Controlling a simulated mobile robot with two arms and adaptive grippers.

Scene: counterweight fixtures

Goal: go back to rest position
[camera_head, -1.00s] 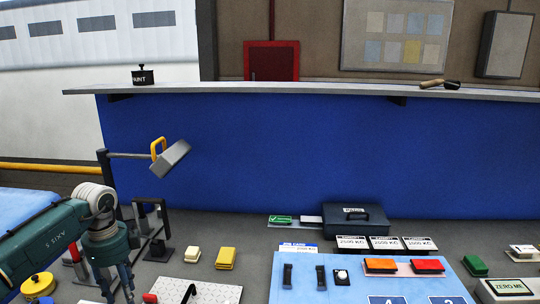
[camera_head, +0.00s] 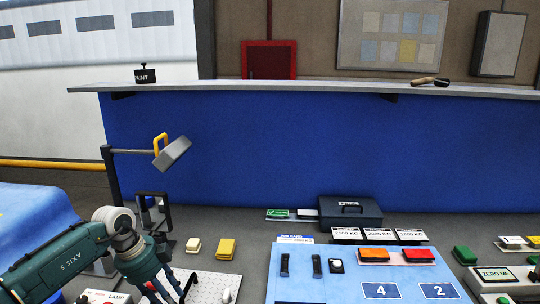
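My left gripper (camera_head: 165,288) is low at the lower left, on a green arm coming in from the left. Its fingers point down and run to the bottom edge of the picture, beside a black handle (camera_head: 188,288) on a bright tread plate (camera_head: 215,284). Whether the fingers touch the handle, and how far apart they are, I cannot tell. My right gripper is not in view.
A lamp post with a grey head (camera_head: 173,153) and yellow handle stands behind my arm. A blue panel (camera_head: 350,288) carries black, orange and red pieces. A dark case (camera_head: 350,212) sits behind.

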